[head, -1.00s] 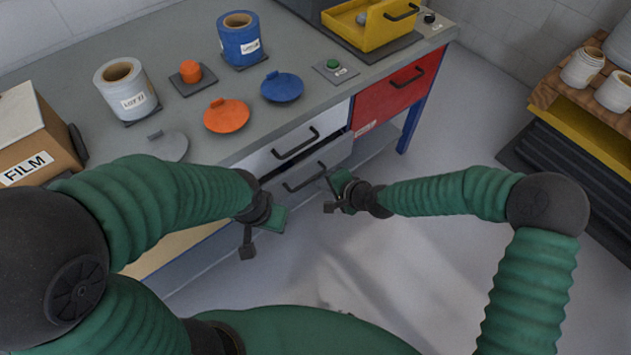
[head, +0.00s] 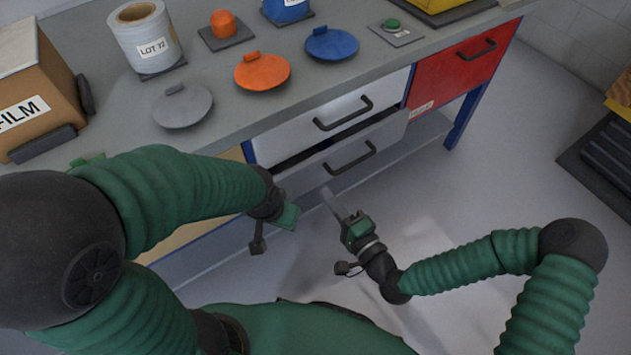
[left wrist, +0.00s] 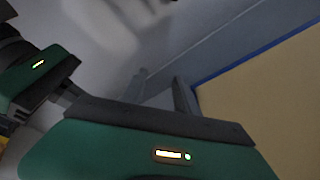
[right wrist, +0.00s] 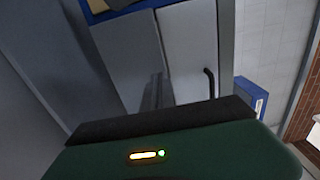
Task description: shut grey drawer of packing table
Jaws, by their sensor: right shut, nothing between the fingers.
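The packing table (head: 225,105) has a pale upper drawer (head: 290,143) and a grey lower drawer (head: 318,175), each with a black handle. The lower drawer stands out a little, with a dark gap along its top edge. My right gripper (head: 330,197) is shut and empty, its fingers just in front of and below the lower drawer's front; contact cannot be told. Its closed fingers show in the right wrist view (right wrist: 157,88), before grey panels. My left gripper (left wrist: 160,88) is open and empty, its fingers apart; in the head view they are hidden by its body.
A red drawer (head: 440,85) is at the table's right end, above a blue leg (head: 463,120). Grey, orange and blue lids, a white roll (head: 145,40) and a film box (head: 35,95) sit on top.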

